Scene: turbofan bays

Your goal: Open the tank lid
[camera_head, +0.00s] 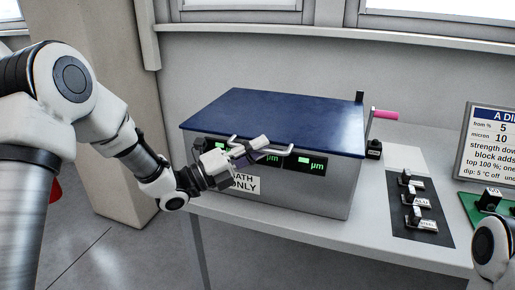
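The tank is a grey metal box (310,198) on the bench, with a dark blue lid (275,115) lying flat and closed over its top. A pale bar handle (284,151) runs along the lid's front edge. My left gripper (257,148) is in front of the tank, at the handle's middle. It overlaps the handle in the picture; whether its fingers are closed around the bar is too small to tell. My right gripper is out of view; only a part of my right arm shows at the lower right edge.
A pink-handled lever (384,114) stands at the tank's right rear. Right of it, a dark mat (424,230) holds small blocks with labels. A green board (470,207) and a sign (490,150) stand at the far right. A wall with windows is behind the bench.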

